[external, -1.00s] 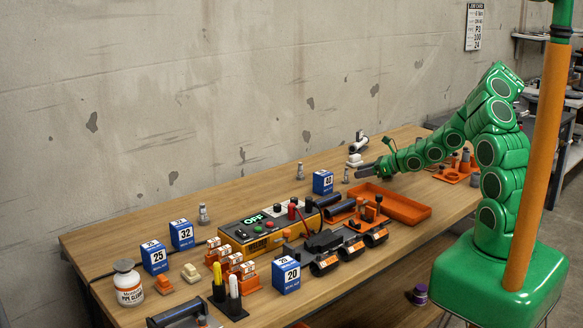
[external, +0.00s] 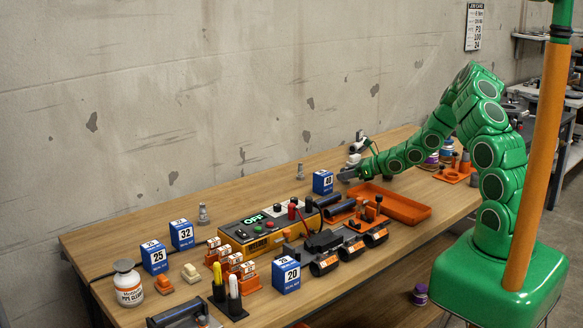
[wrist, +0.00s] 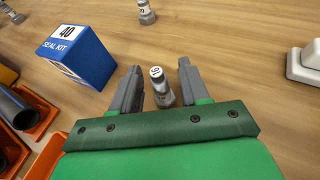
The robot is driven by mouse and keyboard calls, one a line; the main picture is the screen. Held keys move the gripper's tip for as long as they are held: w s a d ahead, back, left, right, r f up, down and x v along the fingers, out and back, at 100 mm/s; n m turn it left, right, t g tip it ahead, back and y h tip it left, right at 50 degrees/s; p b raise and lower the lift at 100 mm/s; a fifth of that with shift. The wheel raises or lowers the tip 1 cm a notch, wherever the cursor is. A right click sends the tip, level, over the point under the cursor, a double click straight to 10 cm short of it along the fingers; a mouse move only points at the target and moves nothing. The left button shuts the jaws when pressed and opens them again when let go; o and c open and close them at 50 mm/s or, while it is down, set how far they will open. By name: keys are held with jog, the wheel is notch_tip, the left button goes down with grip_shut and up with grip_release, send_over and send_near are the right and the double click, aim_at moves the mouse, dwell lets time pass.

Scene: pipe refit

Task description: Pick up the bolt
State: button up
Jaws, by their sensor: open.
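A grey bolt (wrist: 160,88) with a white numbered top stands upright on the table in the wrist view, between the two fingers of my gripper (wrist: 159,74). The fingers are apart, with a gap showing beside the bolt, so my gripper is open. In the external view my gripper (external: 347,174) is low over the table, just right of the blue seal kit box marked 40, and hides this bolt. Similar grey pieces stand farther off, one near the wall (external: 300,172) and one farther left (external: 203,214).
The blue seal kit box (wrist: 76,55) stands close to the left finger. An orange tray (external: 405,209) and dark pipes (wrist: 14,108) lie nearby. A white-based device (wrist: 304,66) is to the right. The wood beyond my fingertips is mostly clear.

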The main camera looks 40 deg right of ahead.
grip_shut()
dwell(0.3)
jog(key=shift+r, duration=0.45)
jog(key=r, duration=0.2)
jog(key=shift+s+r, duration=0.25)
jog(key=shift+r, duration=0.15)
jog(key=s+a+r, duration=0.2)
jog(key=s+r, duration=0.7)
jog(key=s, duration=0.4)
jog(key=shift+s+a+r, duration=0.15)
jog(key=shift+a, duration=0.05)
